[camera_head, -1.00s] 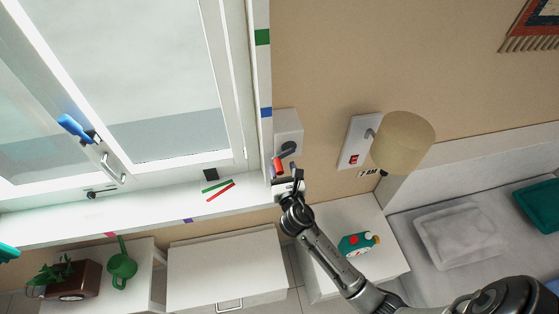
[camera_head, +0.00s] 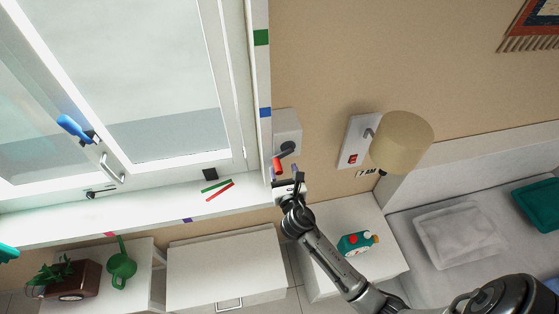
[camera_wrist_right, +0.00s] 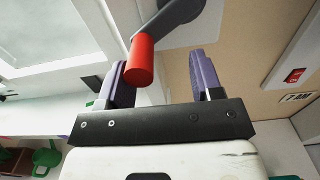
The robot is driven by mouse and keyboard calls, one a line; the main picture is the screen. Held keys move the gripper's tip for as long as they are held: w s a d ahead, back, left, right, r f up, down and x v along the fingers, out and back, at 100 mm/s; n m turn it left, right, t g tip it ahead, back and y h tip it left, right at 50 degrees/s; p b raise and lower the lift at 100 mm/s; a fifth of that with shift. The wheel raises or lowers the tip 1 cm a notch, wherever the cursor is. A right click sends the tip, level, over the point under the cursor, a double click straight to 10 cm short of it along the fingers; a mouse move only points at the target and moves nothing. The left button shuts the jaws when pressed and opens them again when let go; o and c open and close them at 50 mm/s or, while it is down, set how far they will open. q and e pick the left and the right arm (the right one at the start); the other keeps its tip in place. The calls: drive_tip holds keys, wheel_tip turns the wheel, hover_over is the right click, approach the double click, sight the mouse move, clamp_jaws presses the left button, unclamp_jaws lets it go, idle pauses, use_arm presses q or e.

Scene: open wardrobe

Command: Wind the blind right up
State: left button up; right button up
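The winder is a pale box (camera_head: 287,125) on the wall right of the window, with a dark crank arm (camera_head: 288,149) and a red handle (camera_head: 279,163). My right gripper (camera_head: 286,175) is just below the handle in the head view. In the right wrist view, the red handle (camera_wrist_right: 140,62) hangs between the two spread purple fingers (camera_wrist_right: 160,75), nearer the left one; the fingers are not closed on it. I cannot make out the blind's cloth at the window (camera_head: 160,85). My left gripper is not in view.
A wall lamp (camera_head: 403,142) and a red switch (camera_head: 353,159) are right of the winder. Red and green sticks (camera_head: 220,191) lie on the sill.

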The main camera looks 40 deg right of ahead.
drive_tip(key=v, duration=0.7)
drive_tip(key=shift+p, duration=0.4)
idle(0.4)
